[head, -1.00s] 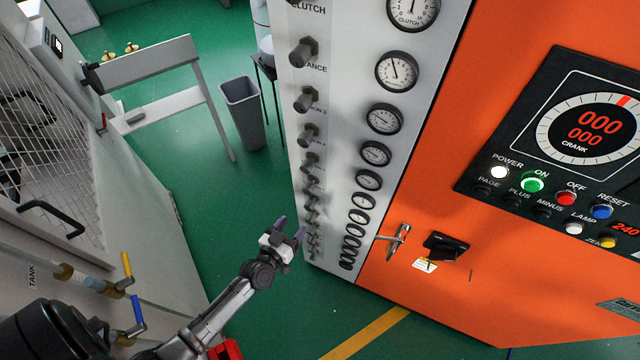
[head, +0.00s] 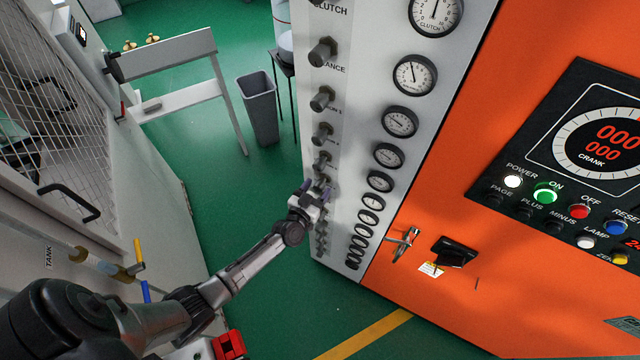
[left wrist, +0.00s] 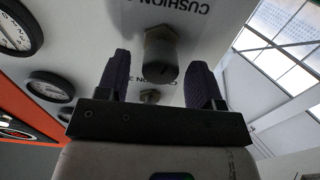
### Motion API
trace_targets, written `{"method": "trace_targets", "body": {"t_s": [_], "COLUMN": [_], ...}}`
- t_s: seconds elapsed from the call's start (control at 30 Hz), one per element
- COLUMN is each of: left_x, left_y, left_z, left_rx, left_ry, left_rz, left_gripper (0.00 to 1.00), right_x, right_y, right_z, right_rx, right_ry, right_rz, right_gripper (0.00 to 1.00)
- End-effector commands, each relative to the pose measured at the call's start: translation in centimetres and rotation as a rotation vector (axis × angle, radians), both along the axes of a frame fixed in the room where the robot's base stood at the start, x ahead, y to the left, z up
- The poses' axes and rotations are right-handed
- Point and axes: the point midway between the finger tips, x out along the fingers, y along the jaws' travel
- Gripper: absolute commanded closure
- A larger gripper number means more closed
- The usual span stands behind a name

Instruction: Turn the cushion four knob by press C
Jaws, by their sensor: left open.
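A column of grey knobs runs down the white panel (head: 340,150) in the head view, each with a round gauge to its right. My left gripper (head: 315,186) is open at the lower knobs and hides part of them. In the left wrist view a grey cylindrical knob (left wrist: 160,58) with a hexagonal base stands between the two dark fingers of the gripper (left wrist: 160,80). I cannot tell whether they touch it. An upside-down label (left wrist: 187,10) by this knob reads CUSHION; its number is not clear. My right gripper is not in view.
The orange cabinet (head: 470,130) with a latch handle (head: 405,240) and a black switch (head: 455,252) lies right of the panel. A grey bin (head: 260,110) and a metal stand (head: 165,55) are at the back left. Green floor lies open left of the panel.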

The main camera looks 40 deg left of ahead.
Motion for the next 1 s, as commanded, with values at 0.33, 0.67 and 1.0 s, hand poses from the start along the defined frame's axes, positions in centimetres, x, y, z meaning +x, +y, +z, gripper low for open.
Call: {"method": "trace_targets", "body": {"t_s": [0.33, 0.67, 1.0], "left_x": [2.1, 2.2, 2.2], "left_y": [0.4, 0.4, 0.4], "left_z": [0.0, 0.0, 0.0], "left_rx": [-0.001, -0.001, -0.001], "left_ry": [0.0, 0.0, 0.0], "left_rz": [0.0, 0.0, 0.0], "left_gripper": [0.4, 0.43, 0.76], "right_x": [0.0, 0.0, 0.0], "right_y": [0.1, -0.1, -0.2], "right_z": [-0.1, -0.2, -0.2], "right_rx": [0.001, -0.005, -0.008], "right_ry": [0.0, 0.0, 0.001], "right_rz": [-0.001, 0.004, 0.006], "right_gripper": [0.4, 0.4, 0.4]}}
